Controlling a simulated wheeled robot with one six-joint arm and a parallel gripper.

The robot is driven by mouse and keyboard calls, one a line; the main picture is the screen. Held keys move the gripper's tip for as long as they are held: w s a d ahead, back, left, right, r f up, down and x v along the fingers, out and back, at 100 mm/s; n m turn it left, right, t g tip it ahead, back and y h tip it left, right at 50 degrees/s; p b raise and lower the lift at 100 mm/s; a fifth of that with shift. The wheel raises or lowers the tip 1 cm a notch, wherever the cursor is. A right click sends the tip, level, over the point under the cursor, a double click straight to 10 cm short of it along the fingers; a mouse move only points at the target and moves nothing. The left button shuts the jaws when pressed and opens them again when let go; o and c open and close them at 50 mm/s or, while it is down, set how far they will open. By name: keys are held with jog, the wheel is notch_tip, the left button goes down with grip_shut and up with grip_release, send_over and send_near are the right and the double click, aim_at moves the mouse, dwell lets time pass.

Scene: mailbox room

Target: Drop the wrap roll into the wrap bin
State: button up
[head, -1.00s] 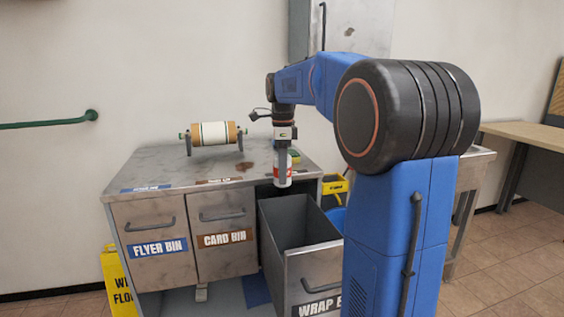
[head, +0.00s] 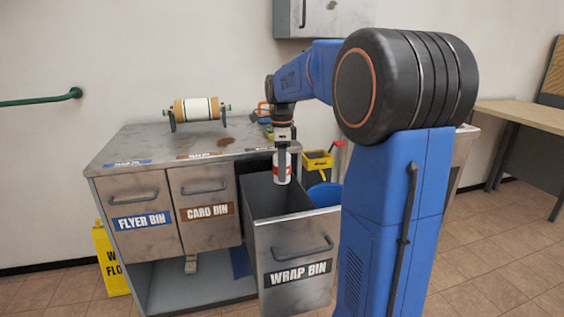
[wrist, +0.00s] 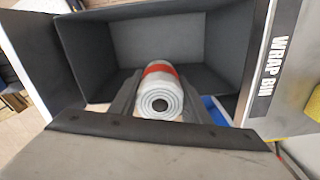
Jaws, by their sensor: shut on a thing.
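The wrap roll (head: 288,168) is white with a red band. It also shows in the wrist view (wrist: 160,93), end-on with its hollow core facing the camera. My gripper (head: 282,167) is shut on the roll and points down. The wrap bin (head: 293,250) is a pulled-out grey drawer labelled WRAP BIN, open at the top. The roll hangs over the bin's opening, near its back part. In the wrist view the bin's dark interior (wrist: 160,40) lies beyond the roll and looks empty.
The flyer bin (head: 141,210) and card bin (head: 205,203) are shut, left of the wrap bin. A brown roll on a stand (head: 196,109) sits on the counter (head: 150,140). A blue bucket (head: 326,193) and a yellow container (head: 317,160) stand behind the wrap bin's right side.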

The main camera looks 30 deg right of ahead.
jog(key=shift+f, duration=0.35)
jog(key=o, duration=1.1)
notch_tip(320, 180, up, 17)
jog(key=shift+r, duration=0.2)
